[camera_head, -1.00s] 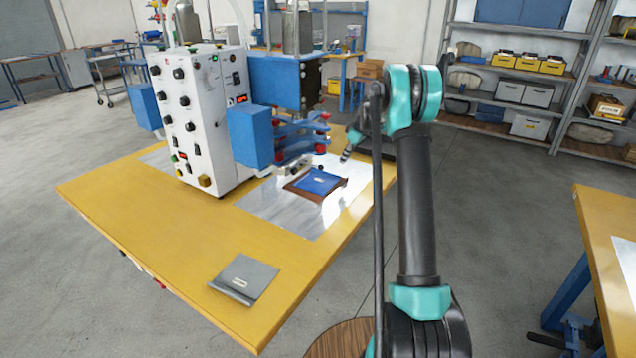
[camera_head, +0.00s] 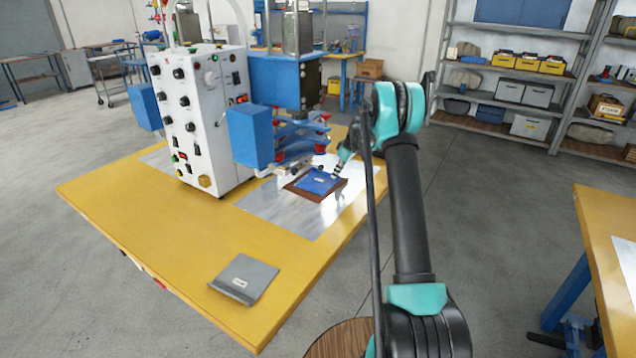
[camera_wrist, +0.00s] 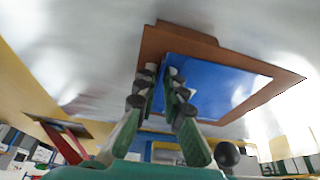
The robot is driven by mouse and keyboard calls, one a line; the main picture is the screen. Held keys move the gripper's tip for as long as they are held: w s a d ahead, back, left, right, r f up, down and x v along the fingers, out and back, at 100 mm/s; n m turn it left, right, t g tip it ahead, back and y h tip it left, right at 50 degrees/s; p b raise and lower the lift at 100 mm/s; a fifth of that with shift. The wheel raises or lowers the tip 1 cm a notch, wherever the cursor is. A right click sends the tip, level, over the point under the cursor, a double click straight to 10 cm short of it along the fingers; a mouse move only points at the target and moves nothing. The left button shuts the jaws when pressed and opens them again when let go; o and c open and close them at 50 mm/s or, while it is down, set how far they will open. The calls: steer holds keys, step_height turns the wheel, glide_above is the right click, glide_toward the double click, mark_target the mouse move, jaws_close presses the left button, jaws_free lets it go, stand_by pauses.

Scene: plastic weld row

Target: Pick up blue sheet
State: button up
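The blue sheet (camera_head: 318,181) lies flat on a brown board (camera_head: 300,192) on the metal plate of the yellow table, beside the welding machine. It has a small white label. In the wrist view the blue sheet (camera_wrist: 212,82) fills much of the brown frame-like board (camera_wrist: 262,90). My gripper (camera_head: 337,173) is at the right edge of the sheet in the head view. In the wrist view my gripper (camera_wrist: 164,74) has its fingers apart, with blue showing between them. Its fingertips overlap the sheet's near-left part; whether they touch it cannot be told.
The welding machine, with its white control box (camera_head: 198,120) and blue press head (camera_head: 285,80), stands close behind the sheet. A grey sheet (camera_head: 246,278) lies near the table's front edge. The yellow table's (camera_head: 150,215) left part is clear.

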jaws_close()
steer(key=shift+r, duration=0.1)
